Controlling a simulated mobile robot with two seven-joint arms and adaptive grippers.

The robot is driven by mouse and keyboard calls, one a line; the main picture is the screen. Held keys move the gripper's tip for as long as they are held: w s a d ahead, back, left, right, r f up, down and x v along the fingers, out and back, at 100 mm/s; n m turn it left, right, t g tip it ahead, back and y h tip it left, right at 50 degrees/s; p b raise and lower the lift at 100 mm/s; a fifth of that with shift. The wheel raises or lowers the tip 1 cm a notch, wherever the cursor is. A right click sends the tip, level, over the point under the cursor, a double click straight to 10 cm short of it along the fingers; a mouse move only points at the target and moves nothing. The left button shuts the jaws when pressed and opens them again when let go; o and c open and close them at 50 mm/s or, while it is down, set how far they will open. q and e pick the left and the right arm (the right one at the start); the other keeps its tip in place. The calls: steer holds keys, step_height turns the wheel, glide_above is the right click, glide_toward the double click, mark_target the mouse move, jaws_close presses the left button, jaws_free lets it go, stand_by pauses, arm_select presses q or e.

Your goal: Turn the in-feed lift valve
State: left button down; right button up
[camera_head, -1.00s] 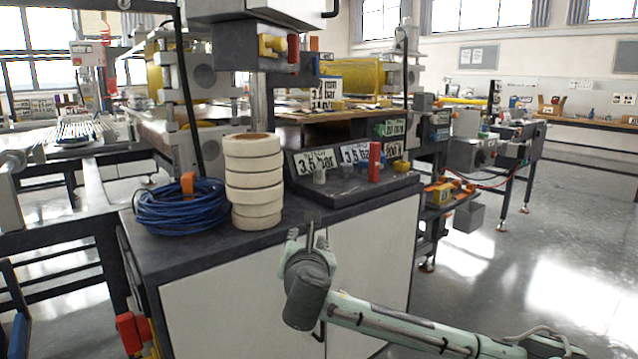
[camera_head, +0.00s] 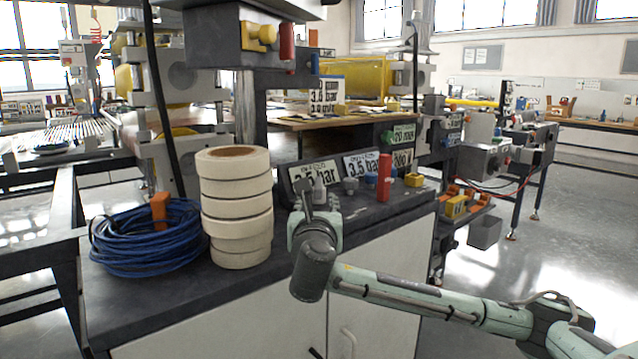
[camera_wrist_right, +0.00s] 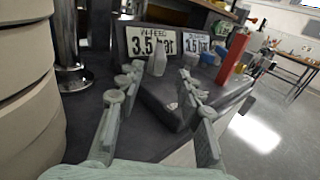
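The in-feed lift valve appears to be the pale grey knob (camera_wrist_right: 157,62) in front of the "IN-FEED 3.5 bar" sign (camera_wrist_right: 151,41) in the right wrist view. In the head view the sign (camera_head: 316,178) stands on the dark console behind my right gripper (camera_head: 319,198). In the wrist view my right gripper (camera_wrist_right: 158,78) is open, with its fingers spread to either side of the knob's line. The knob shows beyond and between the fingertips; I cannot tell whether they touch it. My left gripper is not in view.
White tape rolls (camera_head: 236,210) and a blue hose coil (camera_head: 150,240) sit on the cabinet top to the left.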

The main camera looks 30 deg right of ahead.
mark_target(318, 192)
steer(key=shift+x, duration=4.05)
steer(key=shift+r, duration=0.1)
jaws_close()
